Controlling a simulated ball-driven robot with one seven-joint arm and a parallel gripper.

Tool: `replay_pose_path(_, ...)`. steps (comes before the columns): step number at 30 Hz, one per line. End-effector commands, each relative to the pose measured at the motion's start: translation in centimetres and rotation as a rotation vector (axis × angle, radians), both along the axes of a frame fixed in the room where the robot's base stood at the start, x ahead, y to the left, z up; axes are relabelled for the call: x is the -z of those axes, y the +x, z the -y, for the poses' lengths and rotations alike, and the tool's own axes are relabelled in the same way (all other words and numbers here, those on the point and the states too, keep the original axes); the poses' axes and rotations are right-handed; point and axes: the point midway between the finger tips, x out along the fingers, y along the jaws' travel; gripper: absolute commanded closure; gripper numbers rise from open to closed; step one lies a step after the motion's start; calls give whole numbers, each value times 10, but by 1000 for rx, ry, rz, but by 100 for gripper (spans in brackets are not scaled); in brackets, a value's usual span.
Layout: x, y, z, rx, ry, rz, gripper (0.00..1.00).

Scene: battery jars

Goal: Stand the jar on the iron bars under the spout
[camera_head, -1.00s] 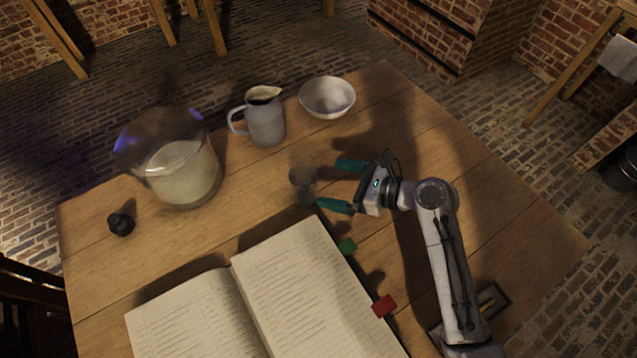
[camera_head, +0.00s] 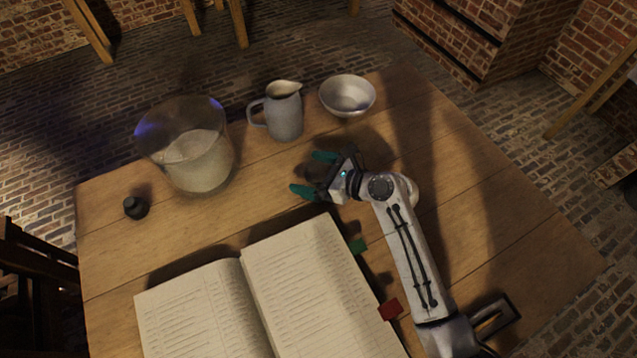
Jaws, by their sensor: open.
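A large clear glass vessel (camera_head: 196,160) with pale contents stands at the back left, well apart from my gripper. No iron bars and no spout show in this view.
A grey jug (camera_head: 284,115) and a white bowl (camera_head: 347,96) stand behind my gripper. A small black object (camera_head: 136,208) is at the left. An open book (camera_head: 235,295) with green and red tabs fills the front. The table (camera_head: 500,240) is mostly clear at the right.

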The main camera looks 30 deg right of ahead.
Motion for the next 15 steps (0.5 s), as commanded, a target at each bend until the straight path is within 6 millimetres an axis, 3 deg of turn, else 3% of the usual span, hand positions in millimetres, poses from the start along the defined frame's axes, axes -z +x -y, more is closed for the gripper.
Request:
replay_pose_path(6, 0, 0, 0, 0, 0, 0, 2)
replay_pose_path(15, 0, 0, 0, 0, 0, 0, 31)
